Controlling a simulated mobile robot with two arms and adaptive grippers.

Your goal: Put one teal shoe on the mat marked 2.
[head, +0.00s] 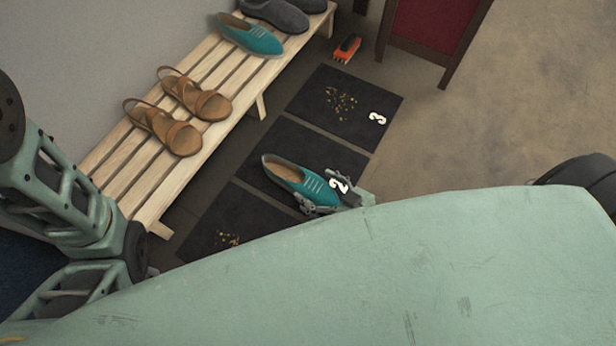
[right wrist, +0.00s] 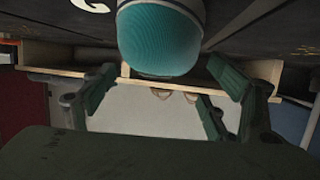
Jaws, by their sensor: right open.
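One teal shoe (head: 287,177) lies on the dark mat marked 2 (head: 275,143), its toe towards the white numeral. My right gripper (head: 322,192) is open at the toe end, with one finger on each side of it. In the right wrist view the toe of this shoe (right wrist: 160,40) shows at the top, between and beyond the open fingers (right wrist: 165,85). I see no grip on it. The other teal shoe (head: 250,38) stands on the slatted bench. My left arm is at the left edge, but its gripper does not show.
The wooden bench (head: 215,62) also holds brown sandals (head: 178,130) and grey slippers (head: 277,14). Mat 3 (head: 335,112) and a nearer mat (head: 215,215) bear yellow crumbs. An orange brush (head: 347,48) lies beyond mat 3. Open floor is at right.

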